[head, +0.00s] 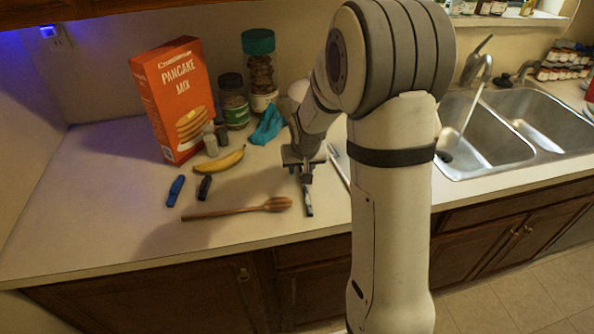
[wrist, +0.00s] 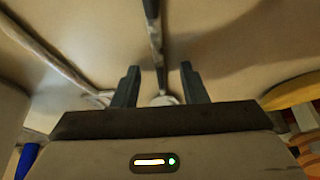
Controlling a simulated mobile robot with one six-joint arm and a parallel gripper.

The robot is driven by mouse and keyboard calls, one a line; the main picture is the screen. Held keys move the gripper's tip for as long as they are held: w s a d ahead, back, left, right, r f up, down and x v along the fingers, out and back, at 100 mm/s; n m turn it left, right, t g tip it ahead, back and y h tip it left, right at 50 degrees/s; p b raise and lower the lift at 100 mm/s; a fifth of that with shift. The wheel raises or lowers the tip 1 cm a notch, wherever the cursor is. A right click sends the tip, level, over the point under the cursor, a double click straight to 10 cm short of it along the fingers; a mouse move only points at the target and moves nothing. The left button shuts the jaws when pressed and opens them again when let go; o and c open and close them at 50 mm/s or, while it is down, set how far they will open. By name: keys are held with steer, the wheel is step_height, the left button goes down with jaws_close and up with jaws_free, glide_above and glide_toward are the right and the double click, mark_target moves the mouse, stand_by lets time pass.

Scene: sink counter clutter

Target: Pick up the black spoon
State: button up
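The black spoon (head: 308,204) lies on the counter under my gripper, in the middle of the head view. Its near end shows below the fingers, and the rest is hidden by my gripper. In the wrist view the spoon (wrist: 155,38) runs down from the top edge to between the fingertips. My gripper (head: 304,171) points down over it. In the wrist view the gripper (wrist: 158,82) is open, with one finger on each side of the spoon and a visible gap to each. I cannot tell how high the fingertips are above the counter.
A wooden spoon (head: 238,209) lies close on the left. A banana (head: 220,161), a black item (head: 205,188) and a blue item (head: 175,190) lie further left. A pancake mix box (head: 175,100), jars and a teal cloth (head: 268,125) stand behind. The sink (head: 483,137) is right.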

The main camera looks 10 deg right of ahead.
jaws_close()
stand_by(0.5)
